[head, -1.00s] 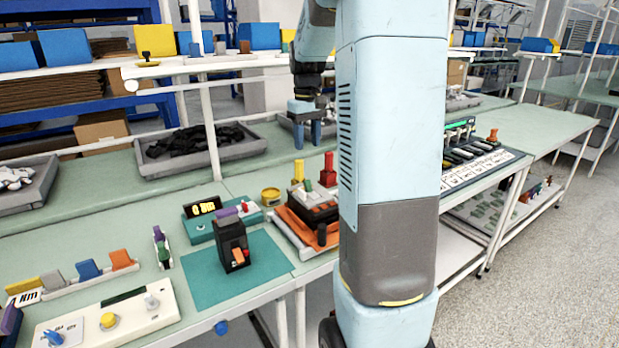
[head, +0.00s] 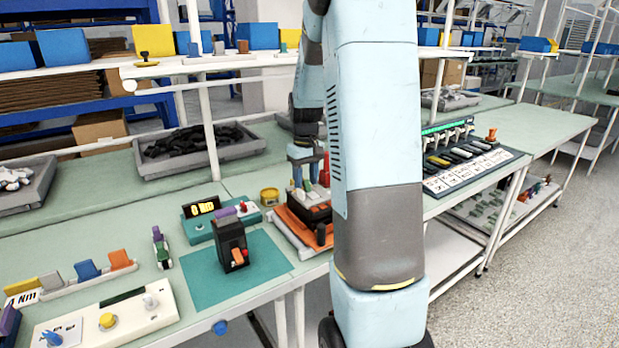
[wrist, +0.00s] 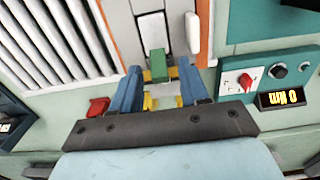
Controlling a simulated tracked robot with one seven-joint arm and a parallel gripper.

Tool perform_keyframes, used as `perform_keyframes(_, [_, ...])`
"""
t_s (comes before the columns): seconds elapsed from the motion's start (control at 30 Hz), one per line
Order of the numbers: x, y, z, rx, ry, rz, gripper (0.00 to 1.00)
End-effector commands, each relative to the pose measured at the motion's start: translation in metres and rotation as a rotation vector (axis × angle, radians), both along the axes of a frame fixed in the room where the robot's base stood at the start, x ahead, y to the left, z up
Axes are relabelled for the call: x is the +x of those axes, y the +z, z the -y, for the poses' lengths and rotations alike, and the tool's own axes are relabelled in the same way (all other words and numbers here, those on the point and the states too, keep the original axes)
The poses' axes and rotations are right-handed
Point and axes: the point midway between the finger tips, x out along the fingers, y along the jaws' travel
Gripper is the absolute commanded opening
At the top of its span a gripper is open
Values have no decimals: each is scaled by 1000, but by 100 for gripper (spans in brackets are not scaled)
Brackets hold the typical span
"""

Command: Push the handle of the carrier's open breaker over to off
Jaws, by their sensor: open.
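The carrier is an orange tray (head: 290,231) at the table's front edge in the head view. It bears dark blocks, with a red post (head: 325,169) beside my gripper. My gripper (head: 305,172) points down over the carrier's far part. In the wrist view its blue fingers (wrist: 160,88) are apart. A green block (wrist: 157,65) shows between the fingertips; contact cannot be told. A white bar (wrist: 192,35) lies beside it, within the carrier's orange edge (wrist: 204,30). A red block (wrist: 98,107) is outside the left finger. Which part is the open breaker's handle is unclear.
A teal tester (head: 200,228) stands left of the carrier; its display (wrist: 283,97) shows in the wrist view. A black unit with an orange lever (head: 231,245) stands on a teal mat (head: 205,290). A yellow tin (head: 269,197) stands behind the carrier.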

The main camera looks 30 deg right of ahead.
Motion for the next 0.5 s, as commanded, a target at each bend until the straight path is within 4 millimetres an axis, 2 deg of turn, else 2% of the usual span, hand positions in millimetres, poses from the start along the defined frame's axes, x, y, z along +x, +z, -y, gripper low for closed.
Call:
perform_keyframes(0.17, [0, 0, 0, 0, 0, 0, 45])
perform_keyframes(0.5, [0, 0, 0, 0, 0, 0, 12])
